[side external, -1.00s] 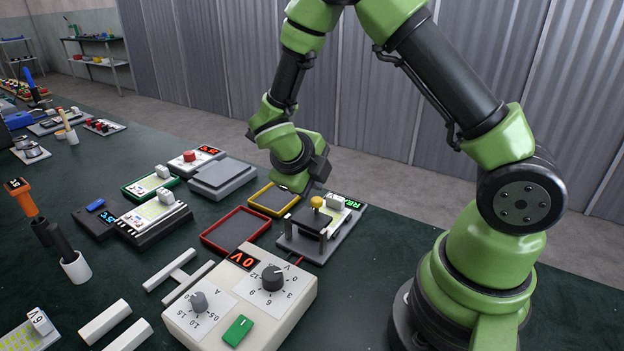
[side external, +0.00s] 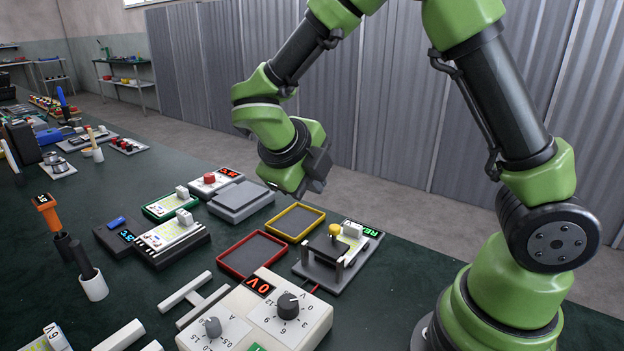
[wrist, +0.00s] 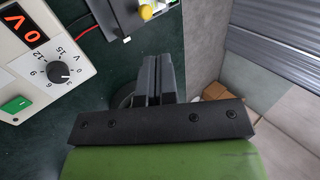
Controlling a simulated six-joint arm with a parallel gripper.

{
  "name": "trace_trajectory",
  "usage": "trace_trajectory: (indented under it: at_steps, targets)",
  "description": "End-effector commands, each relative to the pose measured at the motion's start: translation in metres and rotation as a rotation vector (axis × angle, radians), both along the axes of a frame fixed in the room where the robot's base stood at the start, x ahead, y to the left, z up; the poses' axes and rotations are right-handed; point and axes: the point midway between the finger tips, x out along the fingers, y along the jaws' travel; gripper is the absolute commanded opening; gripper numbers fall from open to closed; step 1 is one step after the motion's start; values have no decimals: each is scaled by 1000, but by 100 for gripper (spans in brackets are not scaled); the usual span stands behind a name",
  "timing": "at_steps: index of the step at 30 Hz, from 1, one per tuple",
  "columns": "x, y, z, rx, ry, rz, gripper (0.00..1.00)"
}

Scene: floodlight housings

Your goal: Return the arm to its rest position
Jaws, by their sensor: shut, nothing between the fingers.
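My gripper (side external: 318,182) hangs in the air above the bench, over the area behind the yellow-rimmed tray (side external: 295,222). It touches nothing in the side view. In the wrist view, the two dark fingers of my gripper (wrist: 153,72) lie together with nothing between them. My arm is bent, with its elbow beyond the top of the side picture.
Below stand a test fixture (side external: 318,274) with a yellow knob, an empty red-rimmed tray (side external: 252,255), a grey block (side external: 240,198) and a power supply (side external: 240,312) reading 0 V. Bare bench (side external: 410,260) lies right of the fixture. A corrugated wall (side external: 400,130) stands behind.

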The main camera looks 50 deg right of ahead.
Motion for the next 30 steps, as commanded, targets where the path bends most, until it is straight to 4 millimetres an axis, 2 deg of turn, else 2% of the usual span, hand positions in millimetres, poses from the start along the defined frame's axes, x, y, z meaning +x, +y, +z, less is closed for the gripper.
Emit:
trace_trajectory:
  at_steps: [5,8,11,15,21,25,29,30]
  targets:
    - [-2,0,3,15,-31,-41,0]
    - [-10,-1,13,67,-143,-194,0]
    - [-25,0,29,162,-330,-477,0]
    - [-51,4,52,328,-611,-997,0]
    - [-87,15,79,559,-892,-1799,0]
    - [-108,24,92,694,-959,-2353,0]
    - [-125,32,102,793,-902,-2869,0]
    - [-129,34,105,-768,816,2841,0]
